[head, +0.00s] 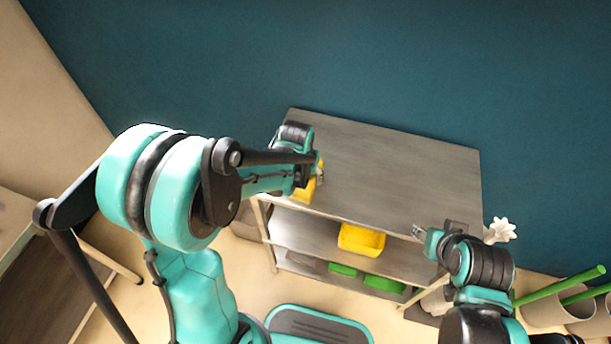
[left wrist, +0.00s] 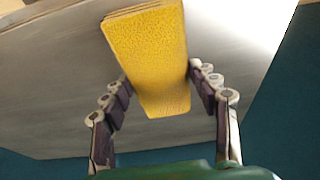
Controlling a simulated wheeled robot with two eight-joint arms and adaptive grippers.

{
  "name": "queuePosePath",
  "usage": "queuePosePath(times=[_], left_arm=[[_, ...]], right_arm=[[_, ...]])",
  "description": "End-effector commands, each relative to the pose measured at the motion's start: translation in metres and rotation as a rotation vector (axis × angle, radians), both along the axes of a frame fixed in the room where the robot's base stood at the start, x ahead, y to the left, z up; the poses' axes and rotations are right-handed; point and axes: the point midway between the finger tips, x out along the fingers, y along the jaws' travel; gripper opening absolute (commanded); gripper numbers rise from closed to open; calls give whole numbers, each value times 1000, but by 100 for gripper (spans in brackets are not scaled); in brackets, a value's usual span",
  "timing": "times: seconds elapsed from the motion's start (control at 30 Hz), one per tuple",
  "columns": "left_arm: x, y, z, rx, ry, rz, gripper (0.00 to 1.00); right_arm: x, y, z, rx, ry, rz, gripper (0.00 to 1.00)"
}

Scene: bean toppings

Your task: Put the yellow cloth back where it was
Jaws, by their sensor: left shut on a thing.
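The yellow cloth (left wrist: 150,60) is a folded, flat block between the two fingers of my left gripper (left wrist: 160,85) in the left wrist view. In the head view my left gripper (head: 319,172) is over the left end of the grey shelf unit's top (head: 400,170). Part of the yellow cloth (head: 304,192) shows below it, near the front left edge; the arm hides the rest. Whether the cloth touches the top is unclear. My right gripper (head: 418,232) is by the front right edge of the top, its finger opening too small to judge.
A yellow bin (head: 362,239) sits on the middle shelf, with green bins (head: 384,284) on the lower shelf. A white flower-like object (head: 501,230) and containers with green sticks (head: 560,286) stand at the right. The middle of the top is clear.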

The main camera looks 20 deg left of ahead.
Motion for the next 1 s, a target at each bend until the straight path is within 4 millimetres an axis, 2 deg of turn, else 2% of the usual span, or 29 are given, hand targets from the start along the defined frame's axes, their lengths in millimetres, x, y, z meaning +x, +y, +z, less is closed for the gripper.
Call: queuePosePath(times=[0.07,0.1,0.13,0.17,0.47,0.57,1.0], left_arm=[[0,0,-3,0,0,0,36],[0,0,-2,0,0,0,70],[0,0,-2,0,0,0,78],[0,0,-2,0,0,0,80],[0,0,-1,0,0,0,80],[-1,0,6,0,0,0,80],[-26,1,93,0,0,0,80]], right_arm=[[0,0,-3,0,0,0,40],[0,0,-2,0,0,0,40],[0,0,-2,0,0,0,40],[0,0,-2,0,0,0,40],[0,0,-1,0,0,0,40],[0,0,3,0,0,0,40],[0,0,41,0,0,0,40]])
